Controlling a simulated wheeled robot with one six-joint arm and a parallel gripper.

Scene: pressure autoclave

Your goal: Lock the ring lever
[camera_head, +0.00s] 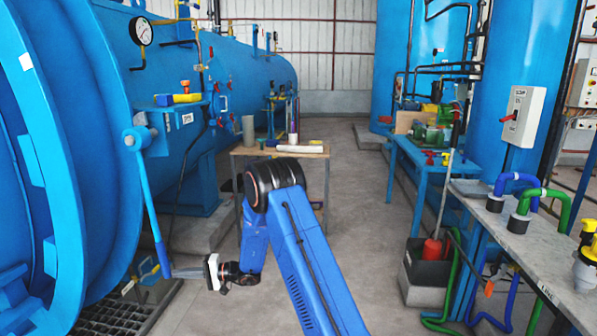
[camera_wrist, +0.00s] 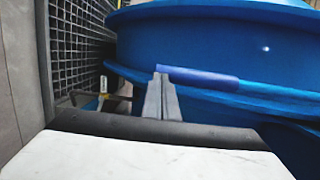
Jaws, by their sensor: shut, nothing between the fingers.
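The ring lever (camera_head: 149,190) is a long blue bar on the autoclave's ring (camera_head: 95,120) at the left. In the wrist view, the lever's dark blue grip (camera_wrist: 203,79) lies across the picture, right by my fingertips. My gripper (camera_head: 180,273) is low beside the lever's lower end, its fingers pointing left towards it. In the wrist view, my gripper (camera_wrist: 161,76) is shut and empty. I cannot tell whether the fingertips touch the grip.
A floor grating (camera_head: 105,318) lies below the ring. A small wooden table (camera_head: 315,152) stands behind my arm. At the right are a workbench (camera_head: 560,255) with hoses and a dark bin (camera_head: 425,280). The grey floor (camera_head: 355,210) between is clear.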

